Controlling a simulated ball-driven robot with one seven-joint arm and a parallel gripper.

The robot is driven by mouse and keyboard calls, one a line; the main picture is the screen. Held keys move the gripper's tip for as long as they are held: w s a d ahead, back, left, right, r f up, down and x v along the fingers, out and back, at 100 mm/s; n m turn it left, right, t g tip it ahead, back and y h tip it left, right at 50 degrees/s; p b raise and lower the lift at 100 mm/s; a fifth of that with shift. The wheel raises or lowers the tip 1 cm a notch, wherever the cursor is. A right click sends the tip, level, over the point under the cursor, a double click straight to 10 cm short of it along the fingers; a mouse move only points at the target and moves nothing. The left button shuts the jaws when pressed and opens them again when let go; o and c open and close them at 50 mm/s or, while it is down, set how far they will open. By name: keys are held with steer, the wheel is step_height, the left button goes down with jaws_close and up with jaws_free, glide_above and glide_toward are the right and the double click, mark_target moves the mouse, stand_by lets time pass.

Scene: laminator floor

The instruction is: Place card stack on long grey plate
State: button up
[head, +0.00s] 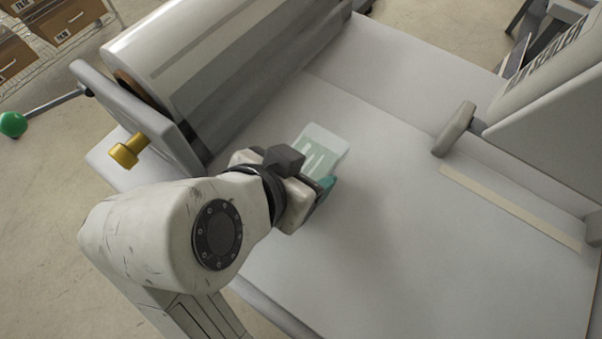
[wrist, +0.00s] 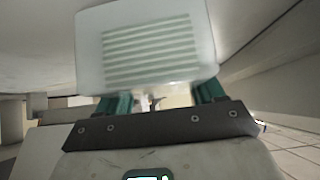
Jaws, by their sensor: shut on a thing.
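The card stack (head: 325,147) is pale and translucent with green stripes. My gripper (head: 324,186) is shut on it by one end, over the laminator table. In the wrist view the card stack (wrist: 147,45) fills the top middle, gripped between the teal fingers of my gripper (wrist: 160,100). I cannot tell how high it is above the surface. The broad grey plate (head: 420,240) forms the flat bed under and around my gripper. Whether this is the long grey plate of the task is not certain.
A large roller (head: 215,55) lies along the back left, with a brass knob (head: 127,150) at its end. A white sealer machine (head: 550,100) stands at the right, with a grey handle (head: 455,128) and a beige strip (head: 510,208). The bed between is clear.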

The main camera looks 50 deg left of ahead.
steer(key=s+d+r+p, duration=0.1)
steer(key=r, duration=0.1)
steer(key=s+r+p, duration=0.2)
steer(key=s+d+r+p, duration=0.1)
steer(key=r+p, duration=0.1)
steer(key=r, duration=0.1)
steer(key=shift+s+d+r, duration=0.1)
steer(key=shift+s+d, duration=0.05)
steer(key=shift+d, duration=0.2)
steer(key=s+d+r, duration=0.3)
steer(key=s+d, duration=0.2)
steer(key=s, duration=0.2)
steer(key=shift+d, duration=0.15)
